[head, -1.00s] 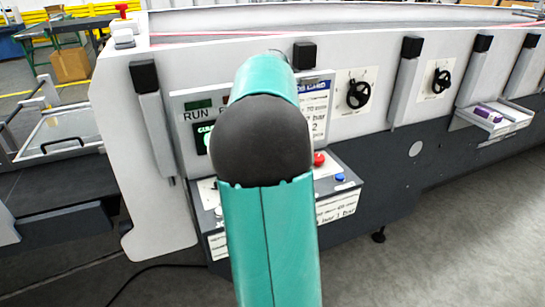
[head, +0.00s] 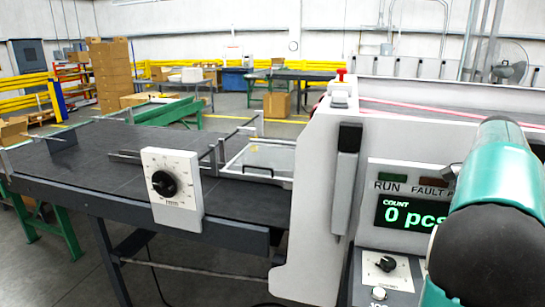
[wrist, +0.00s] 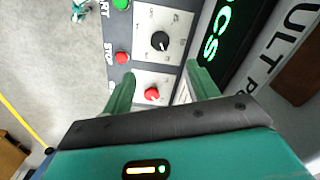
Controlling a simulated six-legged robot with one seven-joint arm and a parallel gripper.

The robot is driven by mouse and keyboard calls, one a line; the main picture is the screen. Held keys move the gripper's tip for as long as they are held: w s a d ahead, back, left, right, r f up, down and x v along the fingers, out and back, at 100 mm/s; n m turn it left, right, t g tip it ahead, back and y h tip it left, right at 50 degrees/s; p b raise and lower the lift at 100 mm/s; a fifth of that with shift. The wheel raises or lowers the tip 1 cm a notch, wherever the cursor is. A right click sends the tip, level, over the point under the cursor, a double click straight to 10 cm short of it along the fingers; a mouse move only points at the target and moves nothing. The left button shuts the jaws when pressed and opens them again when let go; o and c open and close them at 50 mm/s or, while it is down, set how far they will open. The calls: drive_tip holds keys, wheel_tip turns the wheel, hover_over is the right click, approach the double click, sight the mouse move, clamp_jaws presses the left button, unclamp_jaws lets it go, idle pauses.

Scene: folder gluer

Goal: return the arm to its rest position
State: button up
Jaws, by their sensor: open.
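My gripper (wrist: 158,88) shows in the wrist view with its two green fingers apart and nothing between them. It hangs in front of the machine's control panel (wrist: 178,52). A black knob (wrist: 160,41) and a red knob (wrist: 152,94) on the panel lie beyond the fingertips. My teal arm with its dark joint fills the right side of the head view and covers part of the panel. The gripper itself is hidden in the head view.
The white machine frame (head: 308,200) stands close beside my arm. The count display (head: 410,214) reads 0 pcs. A dark feed table (head: 100,160) with a dial plate (head: 173,190) extends left. Open grey floor (wrist: 45,50) shows in the wrist view.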

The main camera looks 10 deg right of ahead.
drive_tip(key=w+a+n+t, duration=0.1)
drive_tip(key=a+n+t, duration=0.2)
drive_tip(key=a+n, duration=1.3)
drive_tip(key=s+a+f+n+t, duration=0.1)
drive_tip(key=s+a+f, duration=0.1)
drive_tip(key=a, duration=0.6)
drive_tip(key=s+a+f+n, duration=0.1)
drive_tip(key=s+a+f, duration=0.2)
drive_tip(key=a, duration=0.6)
drive_tip(key=s+a+f+n+t, duration=0.1)
drive_tip(key=s+a, duration=0.3)
drive_tip(key=a, duration=0.4)
drive_tip(key=shift+a+f+n+t, duration=0.2)
drive_tip(key=shift+f+n+t, duration=0.1)
drive_tip(key=shift+f, duration=0.45)
